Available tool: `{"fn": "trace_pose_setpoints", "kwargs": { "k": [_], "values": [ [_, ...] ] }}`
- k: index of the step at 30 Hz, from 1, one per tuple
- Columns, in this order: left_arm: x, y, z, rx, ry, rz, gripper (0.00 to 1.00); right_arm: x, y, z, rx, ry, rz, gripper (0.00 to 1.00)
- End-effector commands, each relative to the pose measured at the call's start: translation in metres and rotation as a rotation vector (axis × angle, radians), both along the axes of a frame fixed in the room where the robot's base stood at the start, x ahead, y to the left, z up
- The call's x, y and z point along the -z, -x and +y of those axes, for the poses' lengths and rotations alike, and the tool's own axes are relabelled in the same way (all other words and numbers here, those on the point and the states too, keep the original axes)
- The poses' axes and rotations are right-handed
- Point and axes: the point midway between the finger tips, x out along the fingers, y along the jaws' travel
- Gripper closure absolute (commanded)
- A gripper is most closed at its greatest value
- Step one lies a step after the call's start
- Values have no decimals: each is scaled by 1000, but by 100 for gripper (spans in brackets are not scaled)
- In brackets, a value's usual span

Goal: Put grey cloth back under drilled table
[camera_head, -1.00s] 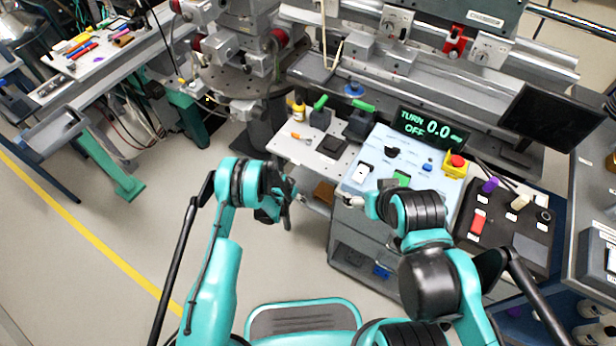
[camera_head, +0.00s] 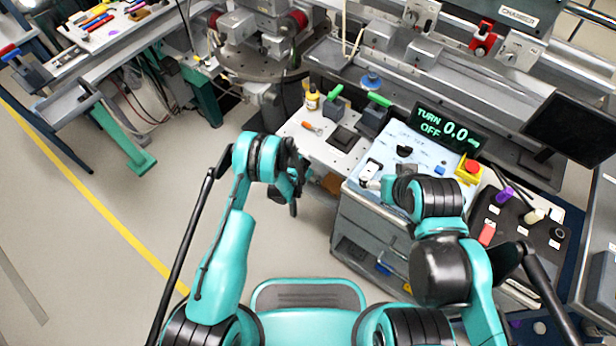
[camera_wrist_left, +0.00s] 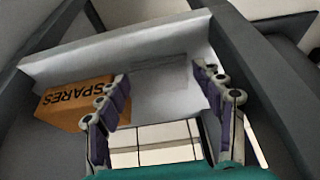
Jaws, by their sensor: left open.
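The drilled table (camera_head: 292,128) is a small white top with holes, left of the control console. My left gripper (camera_head: 296,188) is beside its front edge, below the level of the top. In the left wrist view my left gripper (camera_wrist_left: 165,100) is open, with nothing between its fingers. Beyond the fingers is a pale grey shelf-like surface (camera_wrist_left: 160,75) framed by dark bars, with an orange box marked SPARES (camera_wrist_left: 72,103) beside one finger. I cannot make out a grey cloth for certain in either view. My right gripper (camera_head: 368,182) is at the console's front edge, its fingers unclear.
The console (camera_head: 420,150) has a red button (camera_head: 470,168). Open floor (camera_head: 90,250) lies left, crossed by a yellow line.

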Motion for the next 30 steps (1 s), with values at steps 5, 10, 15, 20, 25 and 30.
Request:
{"fn": "trace_pose_setpoints", "kwargs": {
  "k": [5,10,15,20,25,30],
  "values": [
    [-22,6,5,-1,0,0,32,-11,0,0,0,0,0,20],
    [-51,16,12,0,0,0,32,-24,0,0,0,0,0,20],
    [-67,21,16,0,0,0,32,-30,0,0,0,0,0,20],
    [-69,23,17,0,0,0,32,-30,0,0,0,0,0,20],
    [-69,23,17,0,0,0,32,-30,0,0,0,0,0,20],
    [-69,23,17,0,0,0,32,-30,0,0,0,0,0,20]
  ]
}}
